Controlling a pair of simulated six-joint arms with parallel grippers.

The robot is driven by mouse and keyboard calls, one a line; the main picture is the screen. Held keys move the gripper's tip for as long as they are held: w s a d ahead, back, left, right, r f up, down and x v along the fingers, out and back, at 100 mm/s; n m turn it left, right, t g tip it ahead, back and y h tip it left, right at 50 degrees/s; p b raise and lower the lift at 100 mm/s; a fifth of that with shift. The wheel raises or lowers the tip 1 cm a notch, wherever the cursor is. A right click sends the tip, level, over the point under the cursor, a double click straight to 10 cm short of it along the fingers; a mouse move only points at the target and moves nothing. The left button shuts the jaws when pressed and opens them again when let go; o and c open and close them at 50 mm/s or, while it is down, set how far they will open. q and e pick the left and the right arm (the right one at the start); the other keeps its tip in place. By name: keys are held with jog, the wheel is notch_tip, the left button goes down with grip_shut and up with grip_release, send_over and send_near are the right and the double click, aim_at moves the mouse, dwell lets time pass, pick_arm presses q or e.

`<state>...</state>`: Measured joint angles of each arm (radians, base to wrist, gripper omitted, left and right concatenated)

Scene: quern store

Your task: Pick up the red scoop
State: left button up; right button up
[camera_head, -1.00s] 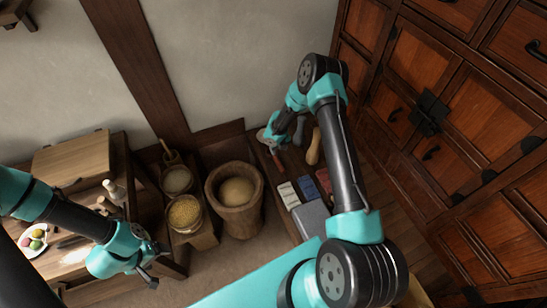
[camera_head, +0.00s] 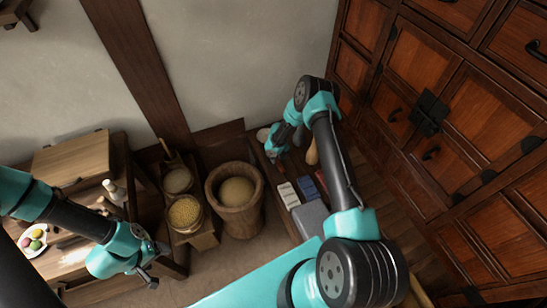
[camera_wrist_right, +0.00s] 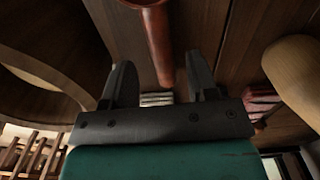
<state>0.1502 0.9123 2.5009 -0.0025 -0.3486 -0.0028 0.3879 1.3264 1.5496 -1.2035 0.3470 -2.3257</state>
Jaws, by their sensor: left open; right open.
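The red scoop (camera_wrist_right: 157,45) lies on the dark wooden shelf in the right wrist view, with its handle running down the picture between my fingers. In the head view only a small reddish part of the scoop (camera_head: 280,167) shows below my right gripper (camera_head: 274,155). My right gripper also shows in the wrist view (camera_wrist_right: 160,82), its fingers open on either side of the handle line. I see no clear contact with the scoop. My left gripper (camera_head: 153,272) is open and empty near the left table's edge.
A white bundle (camera_head: 288,195), a blue bundle (camera_head: 307,188) and a grey box (camera_head: 310,217) sit nearer on the shelf. A tan rounded object (camera_wrist_right: 297,72) lies to the right of my fingers. A wooden mortar (camera_head: 237,218) stands left of the shelf; drawers line the right.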

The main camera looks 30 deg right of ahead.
aim_at(278, 161)
jog(key=f, duration=0.4)
jog(key=shift+w, duration=0.2)
grip_shut()
dwell(0.6)
